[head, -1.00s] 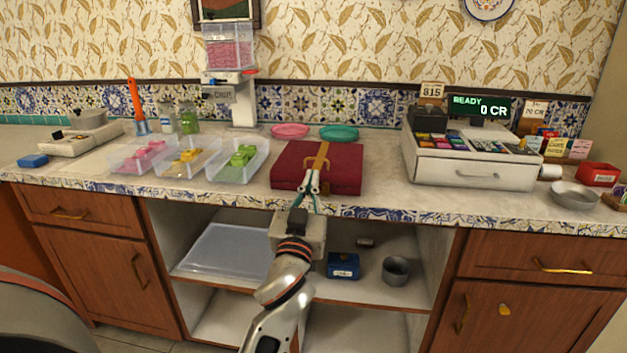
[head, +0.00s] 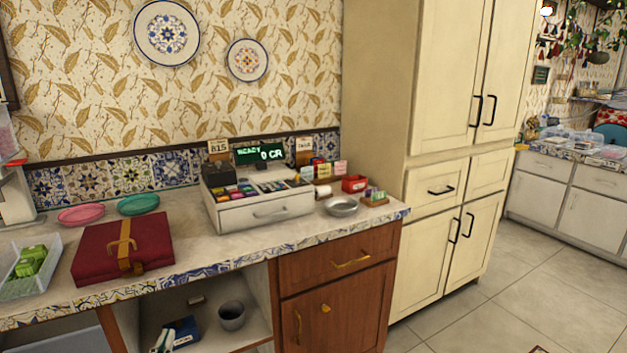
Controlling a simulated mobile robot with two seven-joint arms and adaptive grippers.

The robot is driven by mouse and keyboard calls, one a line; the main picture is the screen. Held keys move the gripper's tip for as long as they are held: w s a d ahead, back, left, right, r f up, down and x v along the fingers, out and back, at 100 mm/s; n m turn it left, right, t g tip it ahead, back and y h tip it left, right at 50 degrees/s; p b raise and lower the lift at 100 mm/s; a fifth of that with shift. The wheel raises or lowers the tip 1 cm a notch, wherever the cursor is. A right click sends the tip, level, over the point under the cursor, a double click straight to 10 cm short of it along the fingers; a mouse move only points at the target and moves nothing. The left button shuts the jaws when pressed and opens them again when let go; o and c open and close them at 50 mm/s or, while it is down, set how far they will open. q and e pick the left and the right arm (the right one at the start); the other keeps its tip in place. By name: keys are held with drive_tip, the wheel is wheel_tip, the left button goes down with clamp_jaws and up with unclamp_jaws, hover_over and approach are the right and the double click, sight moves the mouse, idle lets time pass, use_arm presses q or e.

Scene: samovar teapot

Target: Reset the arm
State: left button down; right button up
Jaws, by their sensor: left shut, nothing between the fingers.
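My left gripper (head: 164,339) shows only as its fingertips at the bottom edge, in front of the open shelf under the counter. It is shut and empty, below the counter's front edge and apart from the red case (head: 98,254). The rest of the left arm is out of view. The red case lies closed on the counter at the left, with a gold strap and handle. My right gripper is not in view.
The cash register (head: 262,208) stands on the counter, with a grey bowl (head: 341,206) to its right. A blue box (head: 183,332) and a grey cup (head: 232,317) sit on the shelf. Tall cream cabinets (head: 440,180) stand at right; open floor (head: 520,300) lies beyond.

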use_arm(q)
drive_tip(key=s+d+f+m+g+h+p, duration=0.1)
drive_tip(key=s+d+f+g+p, duration=0.1)
drive_tip(key=s+f, duration=0.4)
drive_tip(key=s+d+f+m+g+h+p, duration=0.1)
drive_tip(key=s+d+f, duration=0.4)
drive_tip(key=s, duration=0.6)
drive_tip(key=s+d+f+m+g+h+p, duration=0.1)
drive_tip(key=s+d+f+g+h+p, duration=0.2)
drive_tip(key=s+f, duration=0.4)
drive_tip(key=shift+s+d+m+g+p, duration=0.35)
drive_tip(key=shift+s+d, duration=0.4)
drive_tip(key=shift+s, duration=0.5)
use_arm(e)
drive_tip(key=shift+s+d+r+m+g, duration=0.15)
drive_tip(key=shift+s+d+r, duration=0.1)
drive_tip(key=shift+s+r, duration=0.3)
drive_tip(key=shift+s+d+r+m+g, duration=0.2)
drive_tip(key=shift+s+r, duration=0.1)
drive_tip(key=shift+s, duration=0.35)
